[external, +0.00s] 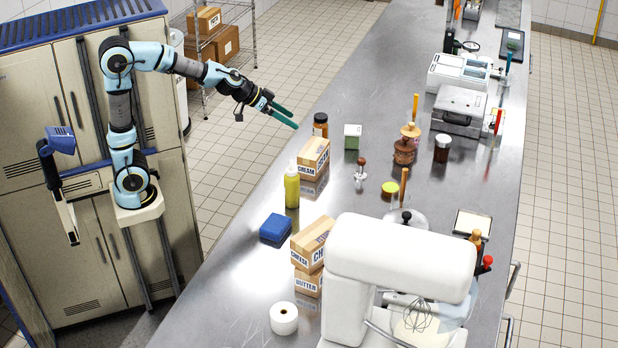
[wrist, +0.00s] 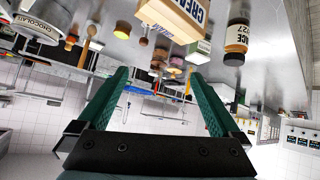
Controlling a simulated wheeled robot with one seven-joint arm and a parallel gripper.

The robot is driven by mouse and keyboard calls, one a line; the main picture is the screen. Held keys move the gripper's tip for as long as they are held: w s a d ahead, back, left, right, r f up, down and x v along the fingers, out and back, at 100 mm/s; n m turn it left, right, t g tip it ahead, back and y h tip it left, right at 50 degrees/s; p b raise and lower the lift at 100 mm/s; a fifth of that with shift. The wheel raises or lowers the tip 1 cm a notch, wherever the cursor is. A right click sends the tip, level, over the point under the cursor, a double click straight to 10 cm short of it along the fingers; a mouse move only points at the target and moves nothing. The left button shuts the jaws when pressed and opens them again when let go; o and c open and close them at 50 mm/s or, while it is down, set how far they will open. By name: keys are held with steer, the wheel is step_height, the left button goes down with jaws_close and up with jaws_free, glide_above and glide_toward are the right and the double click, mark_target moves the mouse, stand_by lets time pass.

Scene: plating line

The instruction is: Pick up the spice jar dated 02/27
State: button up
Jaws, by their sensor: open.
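A brown spice jar (external: 320,131) with a dark top stands on the steel counter behind the cream box in the external view. In the wrist view, which looks upside down, a jar (wrist: 238,36) at the upper right has a white label. The label is partly readable, with "ACE" and a date ending in "27"; the rest is not clear. My gripper (external: 294,119) is open and empty, left of the jar and apart from it. Its two green fingers (wrist: 160,73) show spread in the wrist view, with the jar outside them to the right.
A mustard bottle (external: 292,188), blue block (external: 275,228) and white mixer (external: 390,260) are nearer. Another dark jar (external: 442,148) stands farther right.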

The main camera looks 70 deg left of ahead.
mark_target(327, 125)
steer(key=w+a+n+t+y+b, duration=0.3)
steer(key=w+a+t+y+b, duration=0.15)
steer(key=w+a+b, duration=0.75)
steer(key=shift+n+g+y, duration=0.45)
steer(key=shift+n+y, duration=0.05)
steer(key=shift+y, duration=0.35)
steer(key=shift+s+a+f+b, duration=0.15)
steer(key=shift+f+b, duration=0.75)
steer(key=shift+f, duration=1.2)
steer(key=shift+s+a+f+b, duration=0.15)
steer(key=shift+f+b, duration=0.8)
steer(key=shift+f, duration=1.2)
steer(key=shift+s+f+b, duration=0.15)
steer(key=shift+f+b, duration=0.75)
steer(key=shift+f, duration=1.2)
steer(key=b+x, duration=0.1)
steer(key=x, duration=0.4)
steer(key=b+x, duration=0.1)
steer(key=x, duration=0.4)
steer(key=shift+w+d+f, duration=0.15)
steer(key=shift+w+f, duration=0.15)
steer(key=shift+w, duration=0.1)
jaws_close()
